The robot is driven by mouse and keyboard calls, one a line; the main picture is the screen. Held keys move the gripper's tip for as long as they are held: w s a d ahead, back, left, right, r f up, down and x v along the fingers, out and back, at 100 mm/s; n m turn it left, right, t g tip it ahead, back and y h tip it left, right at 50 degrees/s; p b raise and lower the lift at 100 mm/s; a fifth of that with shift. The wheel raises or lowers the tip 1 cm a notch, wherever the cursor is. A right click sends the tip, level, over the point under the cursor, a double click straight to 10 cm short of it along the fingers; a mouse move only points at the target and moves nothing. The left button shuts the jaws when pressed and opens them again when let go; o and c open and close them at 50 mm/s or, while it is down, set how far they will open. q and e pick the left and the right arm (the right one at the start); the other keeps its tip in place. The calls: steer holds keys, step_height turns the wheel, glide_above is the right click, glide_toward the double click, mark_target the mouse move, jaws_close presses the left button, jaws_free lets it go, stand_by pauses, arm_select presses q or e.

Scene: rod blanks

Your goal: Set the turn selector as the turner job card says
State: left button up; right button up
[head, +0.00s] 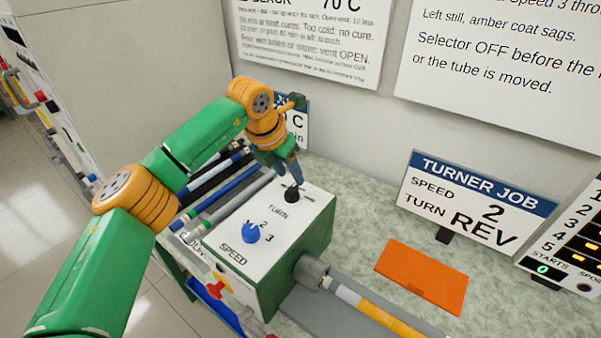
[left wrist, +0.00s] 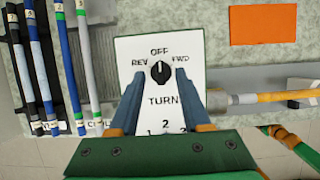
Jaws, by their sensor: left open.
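The turner job card (head: 473,200) reads SPEED 2, TURN REV. The turn selector (head: 292,194) is a black knob on the white top of a green box (head: 300,254). In the left wrist view the selector (left wrist: 160,71) has its white mark pointing up at OFF, with REV at left and FWD at right. My left gripper (head: 291,176) is above the selector, fingers pointing down.
A blue speed knob (head: 251,233) sits on the same panel, nearer the front. A tube with an amber section (head: 370,311) runs right from the box. An orange sheet (head: 421,276) lies on the bench. Several rods (head: 225,194) lie left of the box.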

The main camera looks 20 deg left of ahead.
mark_target(294, 186)
arm_select(q)
step_height(294, 186, down, 2)
steer(key=shift+f+p, duration=0.1)
steer(key=shift+p, duration=0.4)
steer(key=shift+x, duration=1)
steer(key=shift+w+d+f, duration=0.1)
steer(key=shift+w, duration=0.25)
steer(key=shift+s, duration=0.15)
jaws_close()
arm_select(e)
steer(key=shift+s+a+r, duration=0.1)
steer(key=shift+s+r, duration=0.1)
steer(key=shift+r, duration=0.25)
steer(key=shift+s+a+r, duration=0.1)
steer(key=shift+s+r, duration=0.1)
steer(key=shift+r, duration=0.25)
